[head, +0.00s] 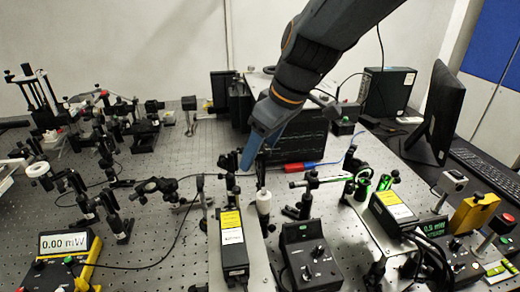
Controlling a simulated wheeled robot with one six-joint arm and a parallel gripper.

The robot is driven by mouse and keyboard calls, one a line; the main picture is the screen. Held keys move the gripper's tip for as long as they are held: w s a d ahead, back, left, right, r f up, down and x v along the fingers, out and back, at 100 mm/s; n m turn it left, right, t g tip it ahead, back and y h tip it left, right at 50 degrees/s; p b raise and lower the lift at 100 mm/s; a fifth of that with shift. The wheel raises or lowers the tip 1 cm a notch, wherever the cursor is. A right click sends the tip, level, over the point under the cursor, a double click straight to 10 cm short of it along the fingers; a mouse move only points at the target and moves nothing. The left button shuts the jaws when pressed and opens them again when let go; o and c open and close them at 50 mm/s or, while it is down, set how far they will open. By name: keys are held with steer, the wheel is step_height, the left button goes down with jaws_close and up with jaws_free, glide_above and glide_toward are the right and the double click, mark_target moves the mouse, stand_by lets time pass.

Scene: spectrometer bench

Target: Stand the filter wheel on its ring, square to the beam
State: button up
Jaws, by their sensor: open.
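My gripper (248,160) comes down from the upper right, with its blue end low over the middle of the bench. It is open, and I see nothing held in it. It is above and beside a small white cylinder (264,203); I cannot tell whether they touch. I cannot pick out the filter wheel or its ring for sure. A white round part (38,170) on a mount is at the left, and a dark round mount (150,187) is left of centre; I cannot tell whether either is the wheel.
The perforated optical bench (160,250) is crowded. A yellow-labelled box (232,240) and a black controller (308,252) stand in front. Green-lit optics (345,180) are right of my gripper. A power meter (65,245) is at lower left, a monitor (435,115) at right. Cables cross the bench.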

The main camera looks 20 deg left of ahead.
steer(key=b+v, duration=0.2)
steer(key=v, duration=1)
steer(key=shift+d+r, duration=0.1)
